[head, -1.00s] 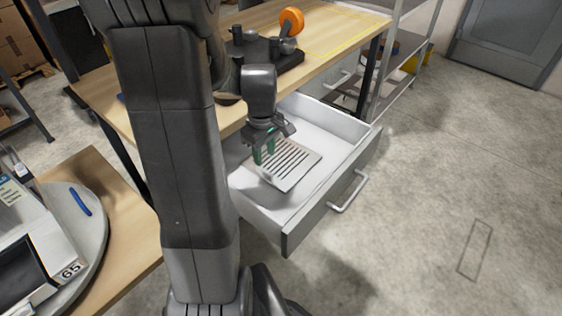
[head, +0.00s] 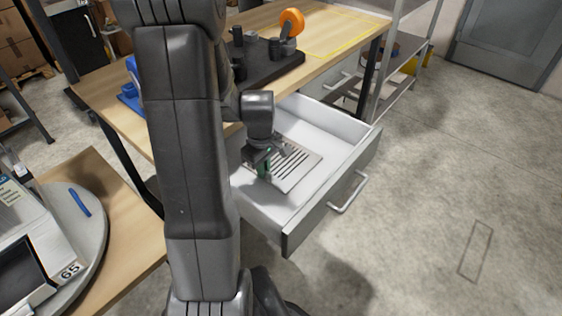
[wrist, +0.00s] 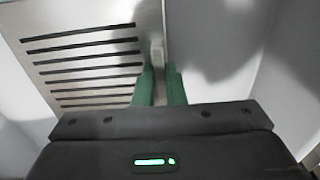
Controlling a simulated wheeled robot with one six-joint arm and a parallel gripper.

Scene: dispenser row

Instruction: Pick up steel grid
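The steel grid (head: 296,166) is a flat light-grey plate with a row of dark slots, lying in the open white drawer. In the wrist view the grid (wrist: 82,58) fills the upper left, and one of its edges runs up to the fingers. My gripper (head: 265,162) points down into the drawer at the grid's near left side. In the wrist view its two green fingers (wrist: 160,85) are close together with a narrow gap at the grid's edge. Whether they press on the grid or only stand around its edge is unclear. The gripper and its shadow hide part of the grid.
The drawer's front panel (head: 335,190) with its bar handle (head: 350,193) stands on the right. The wooden worktop (head: 262,18) overhangs the drawer's back and carries a black fixture (head: 268,60). The drawer floor right of the grid is bare.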

